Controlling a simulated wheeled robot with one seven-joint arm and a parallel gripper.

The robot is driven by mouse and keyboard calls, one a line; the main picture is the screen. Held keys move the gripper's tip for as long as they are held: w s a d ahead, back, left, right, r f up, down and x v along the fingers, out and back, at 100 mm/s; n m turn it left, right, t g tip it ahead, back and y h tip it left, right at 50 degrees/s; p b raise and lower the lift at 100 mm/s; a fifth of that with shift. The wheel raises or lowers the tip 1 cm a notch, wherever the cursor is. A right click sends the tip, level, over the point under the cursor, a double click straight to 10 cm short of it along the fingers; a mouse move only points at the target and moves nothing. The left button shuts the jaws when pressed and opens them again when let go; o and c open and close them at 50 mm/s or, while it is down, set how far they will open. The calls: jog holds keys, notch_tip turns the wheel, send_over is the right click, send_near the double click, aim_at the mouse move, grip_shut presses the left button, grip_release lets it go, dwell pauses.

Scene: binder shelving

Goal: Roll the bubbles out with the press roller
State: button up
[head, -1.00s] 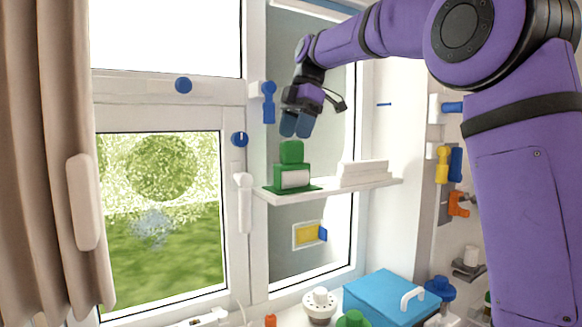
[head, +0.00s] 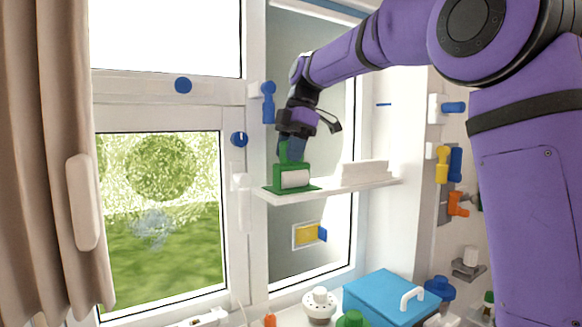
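The press roller (head: 293,178) has a green frame and handle with a white roller. It stands on a green base on the white shelf (head: 345,191) in front of the window. My gripper (head: 291,150) points down at the roller's green handle, its blue fingers around or beside the handle's top. The fingers cover much of the handle, so I cannot tell whether they are shut on it. A pale bluish, cloudy patch (head: 152,226) shows on the left window pane; I cannot make out single bubbles.
A stack of white slabs (head: 364,170) lies on the shelf right of the roller. A blue box (head: 390,296) with a white handle and several knobs stand below. A beige curtain (head: 45,150) hangs at the left. Colored tools hang on the right wall.

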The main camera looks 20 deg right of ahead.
grip_shut()
jog(key=shift+r, duration=2.5)
